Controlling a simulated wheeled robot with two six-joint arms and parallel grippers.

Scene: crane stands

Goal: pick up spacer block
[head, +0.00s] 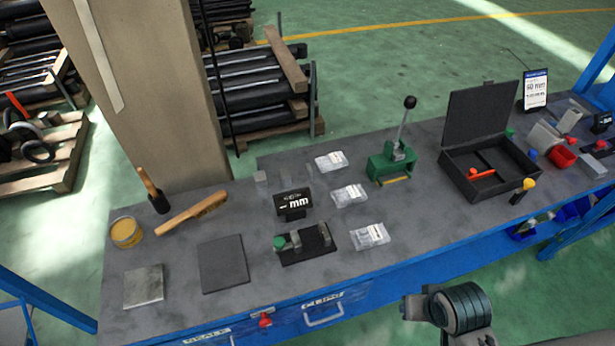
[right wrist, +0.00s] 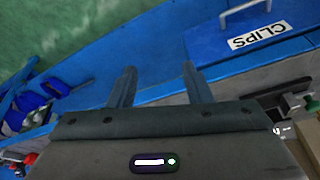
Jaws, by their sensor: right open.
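A small grey block (head: 260,178) stands near the back edge of the bench, left of the black display reading "mm". A flat square metal block (head: 143,287) lies at the bench's front left. I cannot tell for certain which one is the spacer block. My right gripper (right wrist: 160,78) is open and empty in the right wrist view, in front of the blue bench front. In the head view part of my right arm (head: 458,308) shows at the bottom right, well away from both blocks. My left gripper is not in view.
The bench holds a dark mat (head: 223,263), a brush (head: 192,213), a yellow tin (head: 126,232), a black display (head: 293,204), a fixture (head: 305,245), several clear bags, a green lever press (head: 391,163) and an open black case (head: 490,160). Drawer handles (head: 323,315) stick out in front.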

